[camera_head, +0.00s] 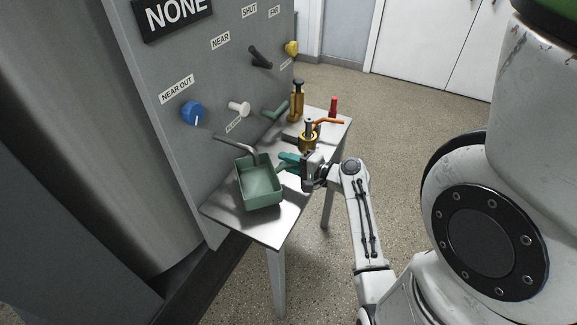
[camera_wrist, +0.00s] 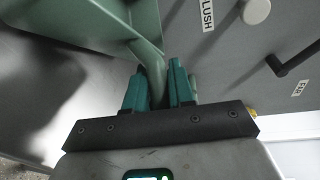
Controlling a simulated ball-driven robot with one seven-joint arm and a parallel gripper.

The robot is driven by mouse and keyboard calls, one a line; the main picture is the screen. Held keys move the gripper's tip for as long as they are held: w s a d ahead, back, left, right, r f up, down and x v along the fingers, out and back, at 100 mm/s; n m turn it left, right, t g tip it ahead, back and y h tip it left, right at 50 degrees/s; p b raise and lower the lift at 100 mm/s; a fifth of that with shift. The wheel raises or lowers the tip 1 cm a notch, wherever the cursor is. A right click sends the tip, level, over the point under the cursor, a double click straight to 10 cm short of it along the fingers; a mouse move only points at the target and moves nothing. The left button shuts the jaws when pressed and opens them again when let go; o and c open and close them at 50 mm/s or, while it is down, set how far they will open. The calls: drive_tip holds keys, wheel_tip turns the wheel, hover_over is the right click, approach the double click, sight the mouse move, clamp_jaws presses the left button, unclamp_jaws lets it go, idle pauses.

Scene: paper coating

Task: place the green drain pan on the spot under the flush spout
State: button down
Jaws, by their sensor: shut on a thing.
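The green drain pan (camera_head: 262,187) is an open rectangular tray at the near left part of the small metal table (camera_head: 285,222). A bent grey metal spout (camera_head: 238,144) comes out of the grey panel, and its end hangs over the pan's back part. My gripper (camera_head: 287,162), with teal fingers, is at the pan's right side. In the wrist view my gripper (camera_wrist: 158,88) is shut on the pan's green handle (camera_wrist: 150,58), with the pan (camera_wrist: 75,18) at the upper left. I cannot tell whether the pan's bottom touches the table. The spot beneath is hidden.
A brass pot (camera_head: 308,143) with an orange handle (camera_head: 328,121), a brass-and-black cylinder (camera_head: 297,97) and a red bottle (camera_head: 333,106) stand farther back on the table. The panel's blue knob (camera_head: 192,112), white knob (camera_head: 239,108) and green lever (camera_head: 275,110) jut out. The table's near end is bare.

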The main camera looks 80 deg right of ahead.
drive_tip(key=shift+s+f, duration=0.1)
drive_tip(key=shift+f, duration=1.05)
drive_tip(key=c, duration=1)
unclamp_jaws()
drive_tip(key=shift+f, duration=0.15)
drive_tip(key=shift+o, duration=0.2)
drive_tip(key=shift+r, duration=0.25)
drive_tip(key=b+v, duration=0.1)
drive_tip(key=v, duration=1.1)
drive_tip(key=shift+b, duration=0.3)
drive_tip(key=shift+f, duration=0.1)
